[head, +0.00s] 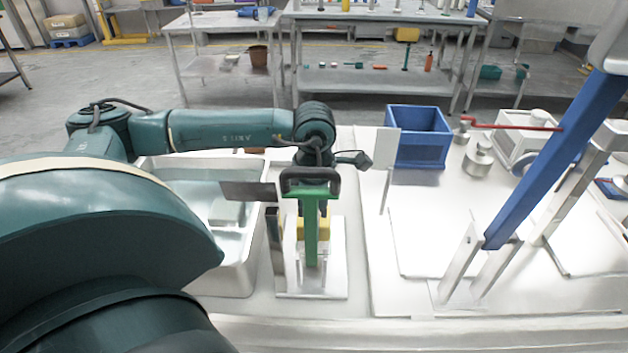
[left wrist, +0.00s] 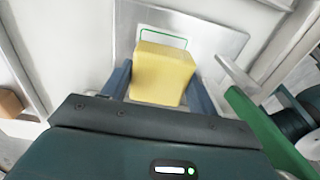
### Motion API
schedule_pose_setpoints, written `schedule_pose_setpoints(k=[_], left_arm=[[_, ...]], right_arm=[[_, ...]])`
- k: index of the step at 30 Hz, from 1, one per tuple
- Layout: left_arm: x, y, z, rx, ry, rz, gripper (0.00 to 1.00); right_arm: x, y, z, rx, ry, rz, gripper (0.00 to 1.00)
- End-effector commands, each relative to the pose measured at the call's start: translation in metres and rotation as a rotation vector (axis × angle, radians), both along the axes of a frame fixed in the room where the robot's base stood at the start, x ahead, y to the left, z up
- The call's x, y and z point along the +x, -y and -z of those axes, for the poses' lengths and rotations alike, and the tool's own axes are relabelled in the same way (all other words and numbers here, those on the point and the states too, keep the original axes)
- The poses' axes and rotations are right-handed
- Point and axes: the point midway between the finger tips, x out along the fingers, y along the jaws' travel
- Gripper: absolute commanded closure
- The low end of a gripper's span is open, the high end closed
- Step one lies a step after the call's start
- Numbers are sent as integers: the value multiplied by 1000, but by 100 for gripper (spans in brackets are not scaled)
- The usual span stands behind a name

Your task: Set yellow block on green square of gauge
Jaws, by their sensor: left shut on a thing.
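The yellow block (left wrist: 163,75) sits between the two blue-grey fingers of my left gripper (left wrist: 160,88) in the left wrist view. The gripper is shut on it. In the head view the block (head: 320,227) shows only partly, behind a green upright bar (head: 311,228) and below my left gripper (head: 298,222). The green outlined square (left wrist: 163,37) on the gauge's grey plate (left wrist: 215,42) shows just beyond the block, which hides its near part. I cannot tell whether the block touches the plate. My right gripper is not in view.
A white tray (head: 243,279) lies left of the gauge's white base (head: 337,263). A blue bin (head: 418,153) stands behind right. A long blue bar (head: 548,165) with white brackets slants over the right of the table. The green bar (left wrist: 265,130) lies close beside the gripper.

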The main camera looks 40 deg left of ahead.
Motion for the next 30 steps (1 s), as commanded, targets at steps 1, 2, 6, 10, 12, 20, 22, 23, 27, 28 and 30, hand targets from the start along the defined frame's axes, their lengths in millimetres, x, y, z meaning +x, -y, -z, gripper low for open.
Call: schedule_pose_setpoints(k=[1,2,6,10,12,20,22,23,27,28,30], left_arm=[[-1,0,6,-1,-2,1,68],[-1,0,10,0,-4,1,68],[-1,1,30,0,-4,0,68],[0,0,34,-1,-1,1,68],[0,0,34,-1,-1,1,68],[0,0,36,0,-1,0,35],[0,0,36,-1,-2,0,30],[0,0,36,-1,-2,0,27],[0,0,36,-1,-2,0,19],[0,0,36,-1,-2,0,19],[0,0,36,0,-1,0,19]], right_arm=[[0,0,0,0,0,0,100],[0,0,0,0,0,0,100],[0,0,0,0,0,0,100],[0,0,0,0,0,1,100],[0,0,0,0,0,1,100],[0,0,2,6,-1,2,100],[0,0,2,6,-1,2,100],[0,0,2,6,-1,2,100],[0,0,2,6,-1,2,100],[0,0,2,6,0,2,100],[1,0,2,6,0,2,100]])
